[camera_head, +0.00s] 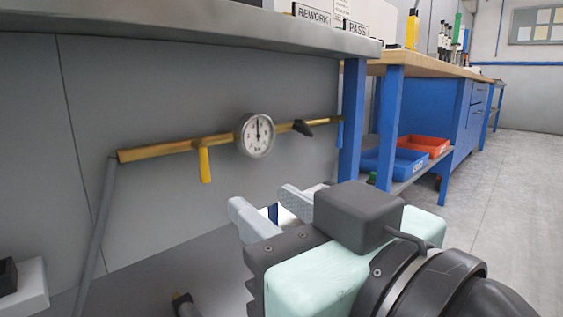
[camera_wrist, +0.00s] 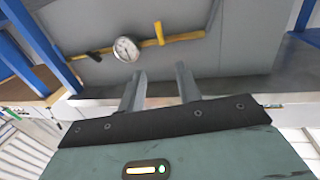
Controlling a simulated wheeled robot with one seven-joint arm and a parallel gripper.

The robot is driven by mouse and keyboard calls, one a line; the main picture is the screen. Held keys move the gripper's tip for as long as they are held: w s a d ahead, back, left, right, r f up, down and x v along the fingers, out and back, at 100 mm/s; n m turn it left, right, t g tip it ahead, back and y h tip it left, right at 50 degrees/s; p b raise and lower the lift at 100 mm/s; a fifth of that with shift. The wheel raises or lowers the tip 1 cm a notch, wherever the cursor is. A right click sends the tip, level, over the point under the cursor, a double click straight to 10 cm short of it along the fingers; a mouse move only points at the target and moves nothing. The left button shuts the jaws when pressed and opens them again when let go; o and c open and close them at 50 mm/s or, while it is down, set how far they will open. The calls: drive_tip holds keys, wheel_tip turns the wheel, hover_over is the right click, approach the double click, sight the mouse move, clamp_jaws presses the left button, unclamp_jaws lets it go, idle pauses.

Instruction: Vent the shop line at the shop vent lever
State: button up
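A brass pipe (camera_head: 160,150) runs along the grey panel under the grey bench. A yellow lever (camera_head: 205,165) hangs down from it, left of a round white gauge (camera_head: 255,134) whose needle points about straight up. No label shows which is the shop vent lever. My gripper (camera_head: 261,197) is open and empty, below and in front of the pipe, touching nothing.
The grey bench top (camera_head: 200,25) overhangs the pipe. A blue bench leg (camera_head: 351,120) stands right of it. Blue (camera_head: 395,165) and orange (camera_head: 424,145) bins sit on a low shelf beyond. A grey hose (camera_head: 97,225) drops from the pipe's left end. Open floor lies right.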

drive_tip(key=p+x, duration=0.2)
drive_tip(key=p, duration=0.1)
approach(205, 159)
drive_tip(key=x, duration=0.7)
drive_tip(key=shift+w+f, duration=0.1)
drive_tip(key=shift+f, duration=0.05)
drive_tip(key=shift+w+a, duration=0.4)
clamp_jaws()
